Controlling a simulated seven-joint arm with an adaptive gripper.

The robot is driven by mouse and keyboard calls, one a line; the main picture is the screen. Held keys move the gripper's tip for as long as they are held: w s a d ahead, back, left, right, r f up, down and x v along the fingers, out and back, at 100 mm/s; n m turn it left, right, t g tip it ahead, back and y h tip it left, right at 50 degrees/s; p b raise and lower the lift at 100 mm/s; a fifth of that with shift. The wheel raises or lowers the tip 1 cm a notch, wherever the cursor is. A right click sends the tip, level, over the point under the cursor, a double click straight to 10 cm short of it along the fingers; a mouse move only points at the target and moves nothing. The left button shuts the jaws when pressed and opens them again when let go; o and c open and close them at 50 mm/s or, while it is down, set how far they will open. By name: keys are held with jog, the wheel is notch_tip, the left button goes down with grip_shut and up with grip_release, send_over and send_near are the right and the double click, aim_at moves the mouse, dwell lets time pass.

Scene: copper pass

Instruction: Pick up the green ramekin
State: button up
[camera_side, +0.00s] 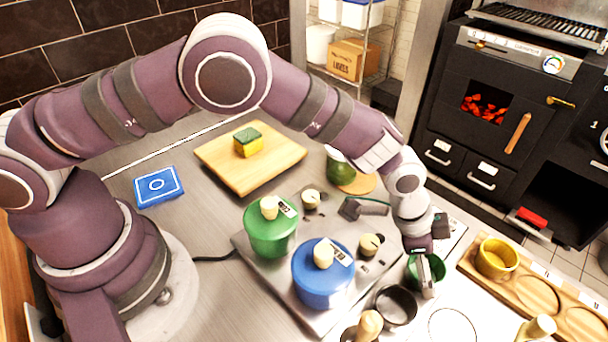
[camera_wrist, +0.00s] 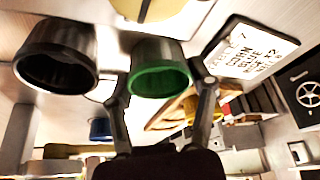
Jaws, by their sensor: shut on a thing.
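The green ramekin (camera_side: 438,268) is at the lower right in the side view, between the fingers of my gripper (camera_side: 427,278). In the wrist view the green ramekin (camera_wrist: 160,78) sits between the two fingertips of my gripper (camera_wrist: 162,92), with its open rim showing. My gripper is shut on it, one finger on each side. One finger covers part of the ramekin in the side view. I cannot tell clearly whether its base touches the counter.
A black ramekin (camera_side: 396,306) stands just beside the green one. A yellow ramekin (camera_side: 497,260) sits on a wooden tray (camera_side: 470,262) to the right. A blue pot (camera_side: 320,282) and green pot (camera_side: 268,238) stand on the hob to the left. A wooden board (camera_side: 285,160) lies further back.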

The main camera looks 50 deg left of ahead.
jog(key=shift+c, duration=1.1)
